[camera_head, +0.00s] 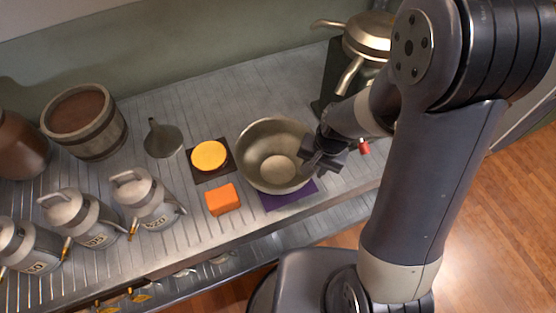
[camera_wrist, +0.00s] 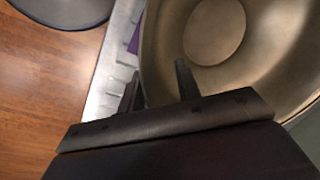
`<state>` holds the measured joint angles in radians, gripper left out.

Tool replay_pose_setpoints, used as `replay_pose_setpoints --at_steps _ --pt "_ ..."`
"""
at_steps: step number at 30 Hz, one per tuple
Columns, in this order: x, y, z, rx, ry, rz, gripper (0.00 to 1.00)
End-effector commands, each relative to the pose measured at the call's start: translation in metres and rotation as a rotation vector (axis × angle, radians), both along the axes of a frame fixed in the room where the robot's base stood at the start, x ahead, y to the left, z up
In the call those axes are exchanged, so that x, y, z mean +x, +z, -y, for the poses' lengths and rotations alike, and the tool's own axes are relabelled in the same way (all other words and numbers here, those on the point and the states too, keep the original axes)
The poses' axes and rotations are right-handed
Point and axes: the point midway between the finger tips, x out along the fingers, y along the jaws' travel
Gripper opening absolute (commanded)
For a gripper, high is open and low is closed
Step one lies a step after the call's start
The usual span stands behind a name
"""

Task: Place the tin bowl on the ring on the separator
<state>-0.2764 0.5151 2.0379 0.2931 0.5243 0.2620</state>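The tin bowl (camera_head: 262,148) is wide and grey, sits over a purple mat (camera_head: 285,198) near the counter's front edge, and looks empty. I cannot tell whether it touches the mat. My gripper (camera_head: 318,160) is at the bowl's right rim. In the wrist view the fingers of my gripper (camera_wrist: 158,80) stand apart, one over the inside of the tin bowl (camera_wrist: 270,45) and one outside its rim. A metal, domed device with two spouts, which looks like the separator (camera_head: 368,38), stands at the back right on a dark base. My arm partly hides it, and I cannot make out a ring.
A yellow disc (camera_head: 209,155) on a dark square and an orange block (camera_head: 223,200) lie left of the bowl. A funnel (camera_head: 163,141), a wooden tub (camera_head: 85,121) and several milk cans (camera_head: 147,199) stand further left. A small red piece (camera_head: 363,147) shows right of my gripper.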

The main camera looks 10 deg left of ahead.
Motion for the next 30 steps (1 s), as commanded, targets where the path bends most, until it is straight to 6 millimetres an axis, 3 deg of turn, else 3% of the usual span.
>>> replay_pose_setpoints --at_steps 2,13,30 --pt "-0.0001 0.0002 0.0 0.0 0.0 0.0 0.31" --pt "-0.0001 0.0003 0.0001 0.0 0.0 0.0 0.0" --pt "-0.0004 0.0001 0.0005 -0.002 0.0 -0.001 0.0"
